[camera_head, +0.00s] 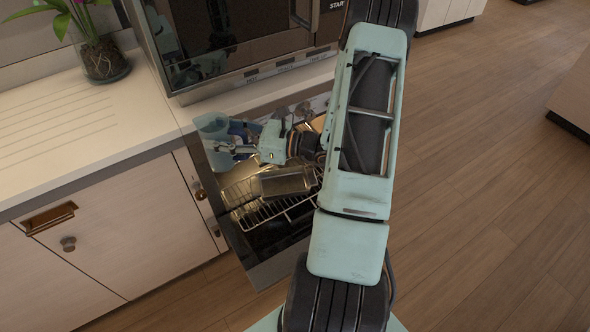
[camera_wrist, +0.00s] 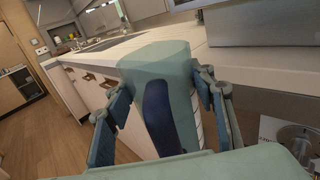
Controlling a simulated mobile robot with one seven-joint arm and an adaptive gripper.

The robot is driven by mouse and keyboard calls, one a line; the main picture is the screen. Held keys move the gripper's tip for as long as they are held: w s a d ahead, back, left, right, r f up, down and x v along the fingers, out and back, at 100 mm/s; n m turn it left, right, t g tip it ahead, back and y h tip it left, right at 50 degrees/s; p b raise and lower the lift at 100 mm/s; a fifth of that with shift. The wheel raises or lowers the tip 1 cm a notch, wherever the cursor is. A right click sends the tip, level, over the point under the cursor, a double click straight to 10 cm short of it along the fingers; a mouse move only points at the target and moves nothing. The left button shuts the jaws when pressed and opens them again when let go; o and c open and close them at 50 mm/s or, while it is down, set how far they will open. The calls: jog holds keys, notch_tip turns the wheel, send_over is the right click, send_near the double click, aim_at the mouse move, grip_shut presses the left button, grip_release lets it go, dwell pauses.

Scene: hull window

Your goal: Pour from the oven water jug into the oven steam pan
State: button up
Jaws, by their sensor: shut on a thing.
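The pale blue water jug (camera_head: 212,125) is in front of the counter, left of the open oven's rack. My gripper (camera_head: 232,148) is shut on it. In the wrist view the jug (camera_wrist: 155,62) and its dark blue handle lie between the two fingers of my gripper (camera_wrist: 160,95). I cannot see the jug's water, nor tell its exact tilt. The metal steam pan (camera_head: 286,181) sits on the wire rack in the lit oven, below and right of the jug. My arm covers part of the oven's right side.
The wire rack (camera_head: 262,210) extends around the pan. A large dark-fronted appliance (camera_head: 235,40) stands on the white counter (camera_head: 70,130), with a potted plant (camera_head: 103,58) at its left. Drawer and cabinet fronts are at the left. Open wooden floor (camera_head: 480,190) lies at the right.

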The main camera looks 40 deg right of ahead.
jog(key=w+d+f+m+t+h+b, duration=0.15)
jog(key=d+f+b, duration=0.35)
jog(key=f+b, duration=0.6)
jog(key=d+f+m+t+h+b, duration=0.25)
jog(key=d+f+b, duration=0.25)
jog(key=f+b, duration=0.65)
jog(key=s+d+f+m+h, duration=0.1)
jog(key=d+h, duration=0.5)
jog(key=d, duration=0.7)
jog(key=shift+f+m+t, duration=0.3)
jog(key=shift+f+m, duration=0.3)
jog(key=shift+m, duration=0.5)
notch_tip(320, 180, down, 5)
jog(key=b, duration=0.3)
jog(key=shift+r, duration=0.25)
jog(key=shift+s+d+r+g+p, duration=0.15)
jog(key=shift+g+p, duration=0.4)
jog(key=shift+p, duration=0.65)
jog(key=shift+s+a+r+g+p, duration=0.1)
jog(key=shift+r+g+p, duration=0.15)
jog(key=shift+g+p, duration=0.65)
jog(key=shift+t+p, duration=0.25)
jog(key=shift+p, duration=0.25)
